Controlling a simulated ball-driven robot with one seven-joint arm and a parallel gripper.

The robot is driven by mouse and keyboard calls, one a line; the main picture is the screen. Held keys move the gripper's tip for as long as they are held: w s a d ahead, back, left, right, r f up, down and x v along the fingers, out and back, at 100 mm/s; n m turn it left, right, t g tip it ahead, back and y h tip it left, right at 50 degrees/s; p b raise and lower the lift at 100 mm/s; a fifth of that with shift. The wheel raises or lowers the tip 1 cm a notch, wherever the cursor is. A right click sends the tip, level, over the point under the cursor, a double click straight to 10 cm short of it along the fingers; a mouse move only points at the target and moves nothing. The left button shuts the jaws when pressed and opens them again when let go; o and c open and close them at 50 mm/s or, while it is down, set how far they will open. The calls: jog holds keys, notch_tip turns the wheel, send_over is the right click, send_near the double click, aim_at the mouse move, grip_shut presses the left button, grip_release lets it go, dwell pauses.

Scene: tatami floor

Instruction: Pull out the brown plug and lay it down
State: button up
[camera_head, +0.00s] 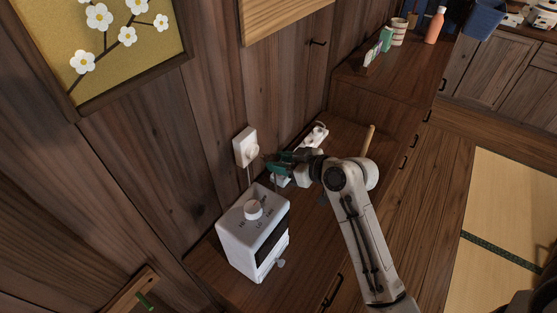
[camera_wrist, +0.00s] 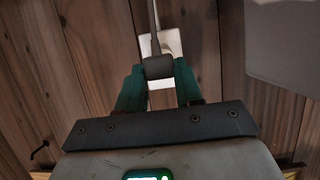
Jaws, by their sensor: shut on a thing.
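The brown plug (camera_wrist: 158,67) is dark in the wrist view, with a grey cord running up from it in the picture. My gripper (camera_wrist: 158,76) is shut on it, one teal finger on each side. A white wall outlet (camera_wrist: 169,45) shows directly behind the plug. In the head view the outlet (camera_head: 245,147) is on the wooden wall, and my gripper (camera_head: 269,159) is just right of it. The plug is hard to make out there. I cannot tell whether its prongs are still in the outlet.
A white box-shaped appliance (camera_head: 250,231) with a round dial stands on the wooden cabinet top below the outlet. A white item (camera_head: 317,134) lies by the wall behind my gripper. Bare cabinet top (camera_head: 306,255) shows right of the appliance.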

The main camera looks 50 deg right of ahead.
jog(key=shift+s, duration=0.75)
jog(key=shift+d, duration=0.1)
